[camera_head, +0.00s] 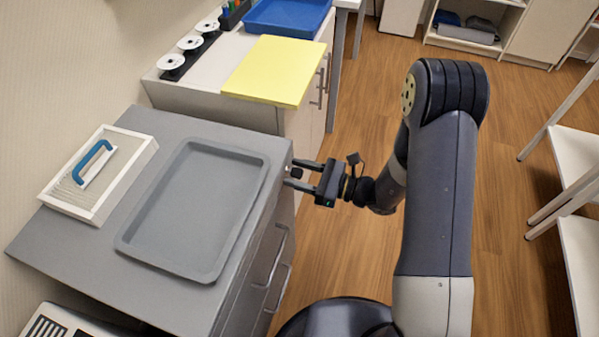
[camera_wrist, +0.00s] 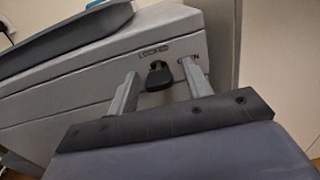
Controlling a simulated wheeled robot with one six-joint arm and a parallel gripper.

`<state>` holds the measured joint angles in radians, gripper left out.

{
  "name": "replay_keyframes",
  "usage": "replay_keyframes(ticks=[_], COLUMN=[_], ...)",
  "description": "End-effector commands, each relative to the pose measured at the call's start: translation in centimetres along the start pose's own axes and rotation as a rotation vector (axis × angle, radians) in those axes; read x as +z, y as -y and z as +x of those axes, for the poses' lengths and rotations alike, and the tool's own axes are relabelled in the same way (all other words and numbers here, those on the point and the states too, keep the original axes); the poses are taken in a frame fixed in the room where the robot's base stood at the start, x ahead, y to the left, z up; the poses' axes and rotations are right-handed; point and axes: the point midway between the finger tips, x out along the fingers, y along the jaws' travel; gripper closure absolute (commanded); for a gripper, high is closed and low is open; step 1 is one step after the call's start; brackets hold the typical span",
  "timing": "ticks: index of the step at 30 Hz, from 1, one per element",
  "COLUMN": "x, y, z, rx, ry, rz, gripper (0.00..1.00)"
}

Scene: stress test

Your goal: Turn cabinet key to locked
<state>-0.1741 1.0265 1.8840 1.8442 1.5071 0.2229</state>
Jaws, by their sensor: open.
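The cabinet key (camera_wrist: 158,77) is a black key set in the upper part of the grey cabinet face, in the wrist view. The word LOCKED (camera_wrist: 153,50) is printed just above it, and a partly hidden label ending in N (camera_wrist: 189,59) is at its upper right. My gripper (camera_wrist: 162,88) is open, with one finger on each side of the key and a gap visible on both sides. In the head view my gripper (camera_head: 291,177) reaches left to the cabinet's (camera_head: 150,125) right edge, near the top. A small dark piece, likely the key (camera_head: 297,173), shows between its fingers.
A grey tray (camera_head: 127,238) and a white-framed box with a blue handle (camera_head: 95,163) lie on the cabinet top. Bar handles (camera_head: 283,290) stick out from the cabinet front below. A yellow board (camera_head: 272,70) overhangs the neighbouring counter. Wooden floor (camera_head: 345,245) is open to the right.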

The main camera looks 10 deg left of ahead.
Motion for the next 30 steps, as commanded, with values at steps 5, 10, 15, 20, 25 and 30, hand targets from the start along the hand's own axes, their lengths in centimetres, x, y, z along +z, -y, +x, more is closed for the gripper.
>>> replay_keyframes(ticks=[5, 10, 15, 20, 25, 30], x=[0.00, 0.01, 0.01, -0.01, -0.13, -0.34], y=[0.00, 0.00, 0.00, 0.00, 0.02, 0.03], z=[-0.02, -0.03, -0.03, -0.04, -0.04, -0.04], rx=[0.000, 0.000, 0.000, 0.000, 0.000, 0.000], ry=[0.000, 0.000, 0.000, 0.000, 0.001, 0.004], rz=[0.000, 0.000, 0.000, -0.002, -0.029, -0.103], gripper=[0.62, 0.76, 0.90, 0.96, 0.96, 0.96])
